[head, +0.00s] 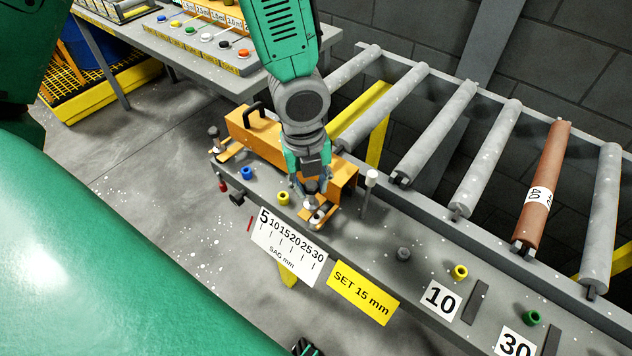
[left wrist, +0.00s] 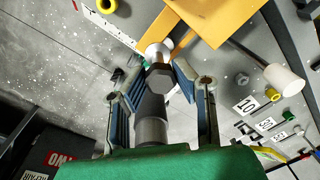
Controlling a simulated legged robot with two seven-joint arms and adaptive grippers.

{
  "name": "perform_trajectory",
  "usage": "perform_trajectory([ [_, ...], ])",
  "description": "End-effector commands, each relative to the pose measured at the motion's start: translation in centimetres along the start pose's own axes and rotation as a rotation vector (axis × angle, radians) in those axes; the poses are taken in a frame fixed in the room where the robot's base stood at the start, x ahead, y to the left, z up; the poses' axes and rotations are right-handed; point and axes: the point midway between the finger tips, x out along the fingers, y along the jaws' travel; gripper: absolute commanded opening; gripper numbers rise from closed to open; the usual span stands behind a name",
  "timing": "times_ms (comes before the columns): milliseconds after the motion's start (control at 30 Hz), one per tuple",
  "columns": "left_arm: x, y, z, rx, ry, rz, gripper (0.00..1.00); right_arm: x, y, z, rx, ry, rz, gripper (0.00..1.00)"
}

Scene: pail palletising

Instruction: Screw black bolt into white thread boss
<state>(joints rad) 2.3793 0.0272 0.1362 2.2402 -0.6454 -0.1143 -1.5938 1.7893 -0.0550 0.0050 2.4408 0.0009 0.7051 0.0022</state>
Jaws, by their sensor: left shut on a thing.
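My left gripper (head: 309,188) reaches down from above to the near right end of the orange beam. It is shut on the black bolt, whose dark hexagonal head (left wrist: 160,77) shows between the fingers in the left wrist view. The white thread boss (left wrist: 158,52) shows just beyond the head, at the orange bracket. The bolt looks lined up with the boss; how deep it sits in the boss is hidden. In the head view the fingers largely cover the bolt.
The orange beam (head: 255,132) has a black handle and another dark bolt (head: 214,133) at its left end. A white-capped post (head: 371,178) stands close to the right. Coloured rings and number labels lie along the grey bench (head: 350,222). Conveyor rollers (head: 437,132) are behind.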

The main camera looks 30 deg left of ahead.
Motion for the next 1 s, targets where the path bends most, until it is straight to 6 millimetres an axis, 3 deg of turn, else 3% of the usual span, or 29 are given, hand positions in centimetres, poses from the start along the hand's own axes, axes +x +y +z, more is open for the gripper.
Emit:
perform_trajectory([
  [1000, 2.3, 0.0, -0.1, 0.002, -0.004, 0.003, 0.00, 1.5, 0.0, 0.1, 0.000, 0.000, 0.000, 0.27],
])
